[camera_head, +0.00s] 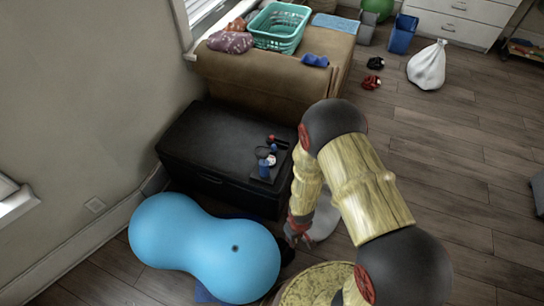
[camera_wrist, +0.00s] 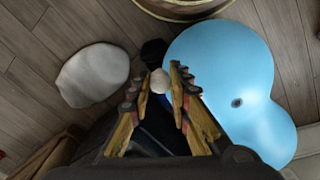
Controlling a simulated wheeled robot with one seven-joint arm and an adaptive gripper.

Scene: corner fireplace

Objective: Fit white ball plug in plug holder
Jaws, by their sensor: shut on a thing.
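My gripper (camera_head: 297,234) hangs low beside the blue peanut-shaped ball (camera_head: 205,246), to the right of its upper edge. In the wrist view its fingers (camera_wrist: 158,84) are closed about a small white rounded thing (camera_wrist: 160,81), which looks like the white ball plug. The blue ball (camera_wrist: 225,75) lies to the right there, with one dark round spot on it. A small dark stand (camera_head: 268,168) with blue, red and white small items is on the black chest (camera_head: 195,150); I cannot tell whether it is the plug holder.
A pale rounded thing (camera_wrist: 92,75) lies on the floor left of my gripper in the wrist view. A round wooden-rimmed top (camera_head: 318,283) stands at the front. The floor at right is mostly clear.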

